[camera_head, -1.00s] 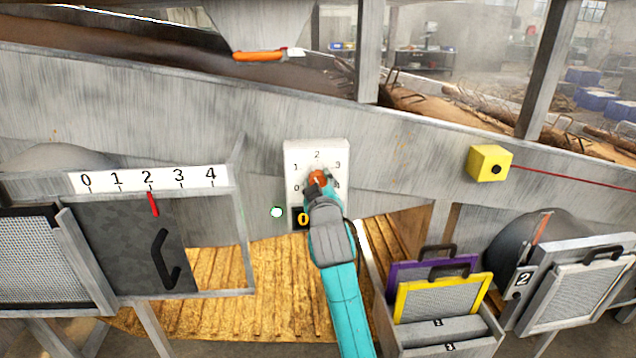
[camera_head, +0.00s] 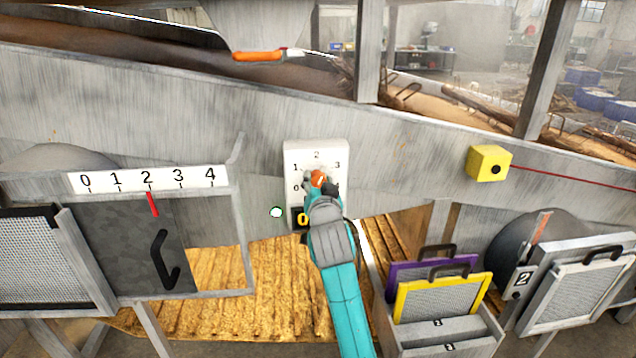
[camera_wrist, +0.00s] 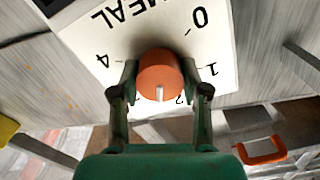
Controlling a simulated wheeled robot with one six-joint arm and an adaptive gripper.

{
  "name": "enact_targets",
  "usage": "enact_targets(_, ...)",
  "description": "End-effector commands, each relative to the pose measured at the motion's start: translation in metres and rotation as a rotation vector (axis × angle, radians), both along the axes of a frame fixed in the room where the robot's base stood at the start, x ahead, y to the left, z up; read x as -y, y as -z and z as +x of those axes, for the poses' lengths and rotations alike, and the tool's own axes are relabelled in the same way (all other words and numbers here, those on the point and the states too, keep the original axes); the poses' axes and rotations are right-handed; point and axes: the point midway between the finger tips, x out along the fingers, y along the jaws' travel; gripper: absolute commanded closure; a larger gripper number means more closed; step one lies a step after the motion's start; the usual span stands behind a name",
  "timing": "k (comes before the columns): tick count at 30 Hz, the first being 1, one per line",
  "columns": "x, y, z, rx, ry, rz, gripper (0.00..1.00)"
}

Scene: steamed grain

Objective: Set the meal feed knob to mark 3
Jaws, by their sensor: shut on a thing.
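The orange meal feed knob (camera_head: 318,178) sits on a white panel (camera_head: 333,150) marked with digits, in the middle of the head view. It also shows in the wrist view (camera_wrist: 160,72), where the panel appears upside down. My gripper (camera_head: 320,184) is shut on the knob, one finger on each side, as the wrist view shows (camera_wrist: 160,78). The knob's white pointer (camera_wrist: 160,93) points down in the wrist view, close to the 2. The 3 is hidden there behind the left finger, but shows in the head view. A dark display (camera_head: 302,219) with a yellow 0 is partly covered by my arm.
A yellow box (camera_head: 489,163) with a red cord is on the right. A rack (camera_head: 440,335) holds purple and yellow screens (camera_head: 440,298). A 0-to-4 scale (camera_head: 148,179) with a red pointer is on the left. An orange handle (camera_head: 258,56) hangs above.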

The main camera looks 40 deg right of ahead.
Motion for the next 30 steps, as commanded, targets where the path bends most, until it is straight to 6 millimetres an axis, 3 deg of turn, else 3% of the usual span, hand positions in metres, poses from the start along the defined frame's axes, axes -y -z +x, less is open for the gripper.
enact_targets(15,0.0003,0.0024,-0.0001,0.237,0.001,0.359,0.89)
enact_targets(30,0.0003,0.0026,-0.0001,0.328,0.001,0.494,0.89)
